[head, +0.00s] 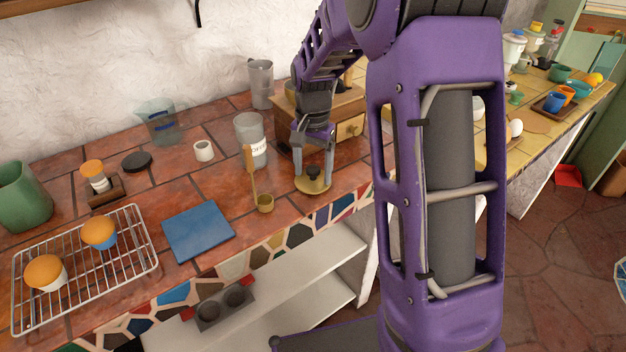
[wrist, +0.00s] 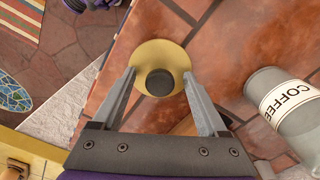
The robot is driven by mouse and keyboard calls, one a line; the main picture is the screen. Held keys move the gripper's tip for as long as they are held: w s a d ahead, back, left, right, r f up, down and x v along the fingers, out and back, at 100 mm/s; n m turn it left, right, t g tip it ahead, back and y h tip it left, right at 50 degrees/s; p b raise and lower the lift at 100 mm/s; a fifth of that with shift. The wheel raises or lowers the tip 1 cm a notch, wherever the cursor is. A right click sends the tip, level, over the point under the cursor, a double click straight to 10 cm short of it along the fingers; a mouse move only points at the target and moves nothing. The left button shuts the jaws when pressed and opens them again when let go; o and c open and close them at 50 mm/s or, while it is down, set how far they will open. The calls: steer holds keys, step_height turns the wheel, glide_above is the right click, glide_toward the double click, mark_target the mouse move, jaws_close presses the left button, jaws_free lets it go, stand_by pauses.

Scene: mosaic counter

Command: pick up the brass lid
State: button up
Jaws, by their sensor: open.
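The brass lid (head: 312,184) is a round, brass-coloured disc with a dark knob, lying on the tiled counter near its front edge. In the wrist view the lid (wrist: 160,53) shows between and just beyond my fingers, its dark knob (wrist: 160,82) midway between them. My gripper (head: 314,180) points down over the lid with its fingers open, one on each side of the knob. In the wrist view my gripper (wrist: 160,82) has nothing clamped. Whether the fingertips touch the lid is hard to tell.
A wooden box with a drawer (head: 349,128) is behind my gripper. A blue mat (head: 198,231) and a wire rack (head: 139,226) lie farther left.

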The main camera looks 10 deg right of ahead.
jaws_close()
stand_by(0.4)
